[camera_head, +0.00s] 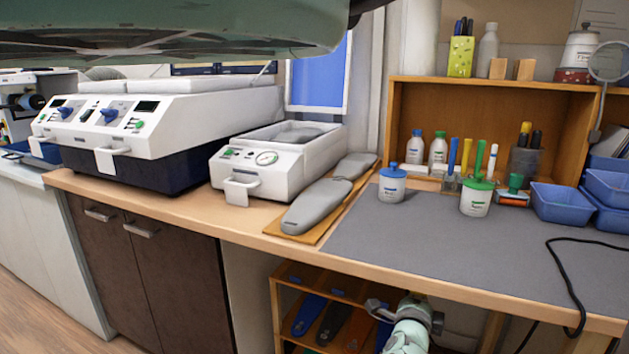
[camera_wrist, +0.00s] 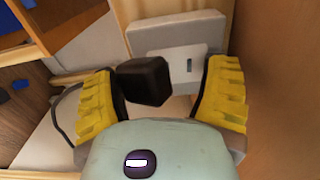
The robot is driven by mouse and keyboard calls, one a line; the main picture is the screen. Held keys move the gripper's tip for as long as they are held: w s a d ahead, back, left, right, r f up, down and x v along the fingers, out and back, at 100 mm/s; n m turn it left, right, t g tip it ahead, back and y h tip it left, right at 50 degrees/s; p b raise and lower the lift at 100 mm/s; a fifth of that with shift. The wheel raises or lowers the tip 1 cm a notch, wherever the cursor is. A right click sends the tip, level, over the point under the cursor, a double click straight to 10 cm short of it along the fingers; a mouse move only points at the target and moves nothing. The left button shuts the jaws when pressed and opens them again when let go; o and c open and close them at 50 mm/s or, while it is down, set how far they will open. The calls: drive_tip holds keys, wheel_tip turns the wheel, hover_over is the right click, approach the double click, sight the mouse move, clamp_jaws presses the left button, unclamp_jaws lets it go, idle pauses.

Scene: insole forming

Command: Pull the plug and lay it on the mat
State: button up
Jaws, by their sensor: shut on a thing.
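The black plug (camera_wrist: 143,80) shows in the wrist view between the two yellow-padded fingers of my gripper (camera_wrist: 162,88), which is shut on it. Behind it is a light grey wall socket plate (camera_wrist: 170,58) with a small dark slot showing to the right of the plug. I cannot tell whether the plug's pins are in the socket or clear of it. In the head view, my arm reaches below the bench top, and the plug and fingertips are not clearly seen there. The grey mat (camera_head: 400,244) covers the right part of the bench.
On the mat stand a blue-lidded pot (camera_head: 391,186), a green-lidded pot (camera_head: 477,199) and blue bins (camera_head: 560,203). A black cord (camera_head: 567,275) runs over its right side. Grey insole forms (camera_head: 316,206) lie left of it. The mat's front middle is bare.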

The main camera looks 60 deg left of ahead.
drive_tip(key=shift+f+b, duration=0.3)
clamp_jaws()
idle(0.7)
drive_tip(key=shift+s+d+r, duration=0.1)
drive_tip(key=shift+s+d, duration=0.05)
drive_tip(key=shift+s, duration=0.05)
idle(0.3)
drive_tip(key=shift+s+d, duration=0.15)
drive_tip(key=shift+s, duration=0.25)
drive_tip(key=shift+p+v, duration=0.55)
drive_tip(key=shift+v, duration=1.8)
